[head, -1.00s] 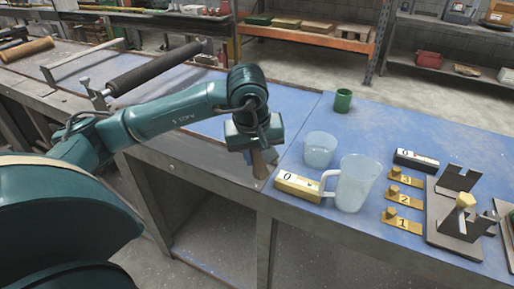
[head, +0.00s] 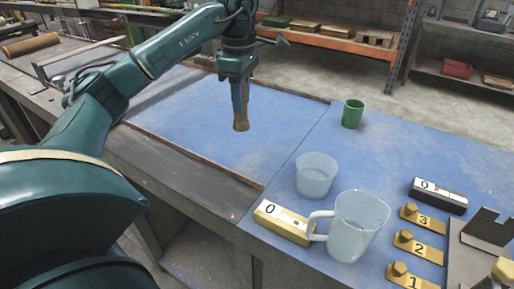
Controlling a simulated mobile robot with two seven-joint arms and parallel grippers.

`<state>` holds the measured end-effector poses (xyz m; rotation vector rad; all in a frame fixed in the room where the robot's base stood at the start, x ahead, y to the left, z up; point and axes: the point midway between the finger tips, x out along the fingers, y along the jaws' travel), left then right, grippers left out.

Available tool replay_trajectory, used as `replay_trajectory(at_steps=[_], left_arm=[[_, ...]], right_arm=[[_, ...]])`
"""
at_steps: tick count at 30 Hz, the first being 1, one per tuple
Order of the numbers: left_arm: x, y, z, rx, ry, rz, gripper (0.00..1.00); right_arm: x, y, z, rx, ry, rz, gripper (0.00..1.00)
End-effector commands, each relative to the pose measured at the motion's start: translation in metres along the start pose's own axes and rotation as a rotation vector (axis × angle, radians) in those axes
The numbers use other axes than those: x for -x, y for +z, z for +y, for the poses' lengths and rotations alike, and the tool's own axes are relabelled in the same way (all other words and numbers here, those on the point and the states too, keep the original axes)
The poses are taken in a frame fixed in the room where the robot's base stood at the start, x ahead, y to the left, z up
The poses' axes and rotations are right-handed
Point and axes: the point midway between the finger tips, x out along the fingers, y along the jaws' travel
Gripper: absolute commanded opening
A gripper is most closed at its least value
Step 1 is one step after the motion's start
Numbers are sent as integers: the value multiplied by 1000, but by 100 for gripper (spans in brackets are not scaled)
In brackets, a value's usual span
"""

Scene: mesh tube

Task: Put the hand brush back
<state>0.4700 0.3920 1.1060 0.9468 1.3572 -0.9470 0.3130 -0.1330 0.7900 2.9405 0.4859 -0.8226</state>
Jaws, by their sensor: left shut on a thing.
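My left gripper (head: 238,82) is shut on the hand brush (head: 240,122) and points straight down. The brush hangs below the jaws, with its tan end lowest, over the blue bench top (head: 205,120). It appears to be above the surface, but the exact gap is hard to tell. Its upper part is hidden by the gripper. My right gripper is not in view.
A clear tub (head: 316,176), a clear handled jug (head: 357,228) and a box marked 0 (head: 284,222) stand nearer the front. A green cup (head: 352,114) stands at the back. Numbered brass pieces (head: 417,245) lie at right. The blue area around the brush is clear.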

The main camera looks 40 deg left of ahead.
Motion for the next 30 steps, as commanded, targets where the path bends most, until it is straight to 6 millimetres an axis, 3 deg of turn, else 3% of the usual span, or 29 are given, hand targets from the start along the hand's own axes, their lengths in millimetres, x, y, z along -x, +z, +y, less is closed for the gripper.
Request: replay_trajectory(at_steps=[9, 17, 22, 30], left_arm=[[-49, 0, -1, -2, -7, -4, 6], [-72, 0, -1, -3, -4, -4, 6], [-95, 0, -1, -3, -5, -4, 6], [-100, 0, 0, -3, -1, -5, 6]], right_arm=[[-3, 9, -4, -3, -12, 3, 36], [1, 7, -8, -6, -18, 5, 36], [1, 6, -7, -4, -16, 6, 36], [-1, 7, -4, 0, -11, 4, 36]])
